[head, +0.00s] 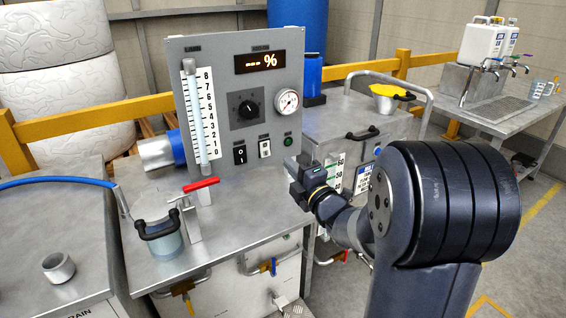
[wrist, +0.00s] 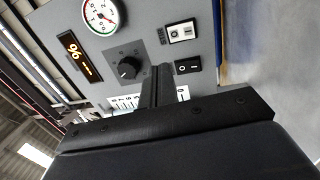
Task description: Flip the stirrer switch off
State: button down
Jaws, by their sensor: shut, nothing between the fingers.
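The grey control panel (head: 225,130) stands upright on the bench. In the wrist view the panel is turned, with the white switch (wrist: 182,32) above the black rocker (wrist: 188,66). My gripper (head: 293,165) is shut and empty, in front of the panel's lower right corner. Its fingers (wrist: 157,84) show near the black rocker, apparently short of the panel.
A black knob (head: 246,109), a round gauge (head: 287,101), a green lamp (head: 288,140) and a display (head: 261,62) reading dashes and % are on the panel. A sight tube (head: 195,115) and a red-handled lever (head: 201,185) stand left of my gripper.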

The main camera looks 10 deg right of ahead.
jog(key=shift+s+d+r, duration=0.1)
jog(key=shift+s+d, duration=0.1)
jog(key=shift+s, duration=0.35)
jog(key=shift+s+d+r, duration=0.1)
jog(key=shift+s+d, duration=0.05)
jog(key=shift+s, duration=0.4)
jog(key=shift+w, duration=0.1)
